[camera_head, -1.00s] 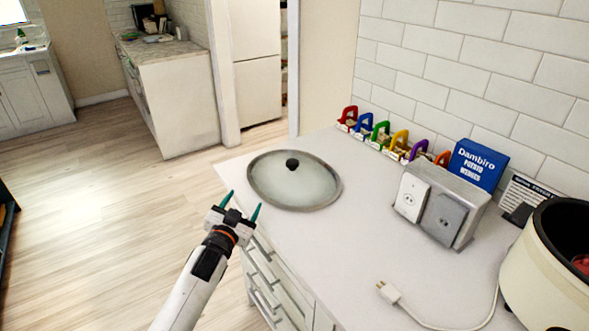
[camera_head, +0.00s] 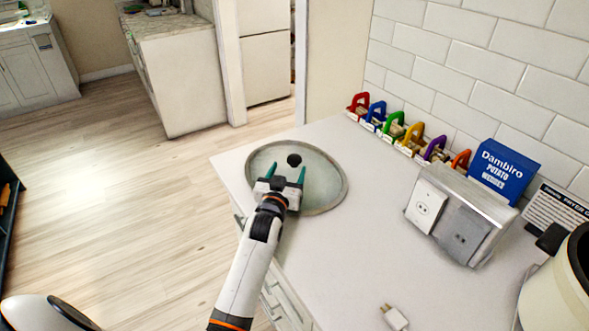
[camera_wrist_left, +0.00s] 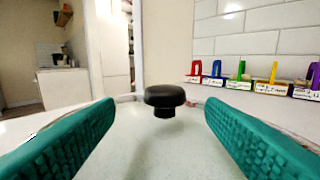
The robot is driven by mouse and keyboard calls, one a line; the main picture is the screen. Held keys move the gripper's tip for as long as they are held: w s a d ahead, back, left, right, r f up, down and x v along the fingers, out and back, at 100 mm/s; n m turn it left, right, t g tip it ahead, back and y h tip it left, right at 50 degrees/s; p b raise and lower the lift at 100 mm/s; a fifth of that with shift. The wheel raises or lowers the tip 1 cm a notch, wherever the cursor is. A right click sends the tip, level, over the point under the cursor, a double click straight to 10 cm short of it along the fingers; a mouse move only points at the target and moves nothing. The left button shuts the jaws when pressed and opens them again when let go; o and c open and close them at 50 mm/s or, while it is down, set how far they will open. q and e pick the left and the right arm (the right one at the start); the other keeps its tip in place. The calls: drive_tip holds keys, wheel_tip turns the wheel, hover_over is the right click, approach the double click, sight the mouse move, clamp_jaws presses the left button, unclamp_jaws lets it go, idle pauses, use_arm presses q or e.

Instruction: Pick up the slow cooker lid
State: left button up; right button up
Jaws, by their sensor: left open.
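The slow cooker lid (camera_head: 325,181) is a round glass disc with a metal rim and a black knob (camera_head: 294,160). It lies flat on the white counter, near its left end. My left gripper (camera_head: 286,174) is open over the near part of the lid, its green fingertips pointing at the knob. In the left wrist view the knob (camera_wrist_left: 165,98) stands centred between the two spread green fingers (camera_wrist_left: 160,135), a little beyond them and not touched. The slow cooker (camera_head: 562,290) shows partly at the right edge. My right gripper is not in view.
A metal outlet box (camera_head: 462,215) and a blue Dambiro box (camera_head: 503,171) stand right of the lid. Several coloured clips (camera_head: 410,134) line the tiled wall. A white plug (camera_head: 394,317) lies at the front. Counter between lid and outlet box is clear.

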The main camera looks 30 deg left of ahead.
sight(292, 163)
use_arm(q)
drive_tip(key=x, duration=0.2)
drive_tip(key=r+p+x, duration=0.1)
drive_tip(key=x, duration=0.2)
drive_tip(key=shift+d, duration=0.2)
drive_tip(key=shift+w+a+f, duration=0.1)
drive_tip(key=shift+w+f, duration=0.05)
drive_tip(key=shift+w, duration=0.25)
drive_tip(key=shift+s, duration=0.1)
drive_tip(key=shift+c, duration=0.2)
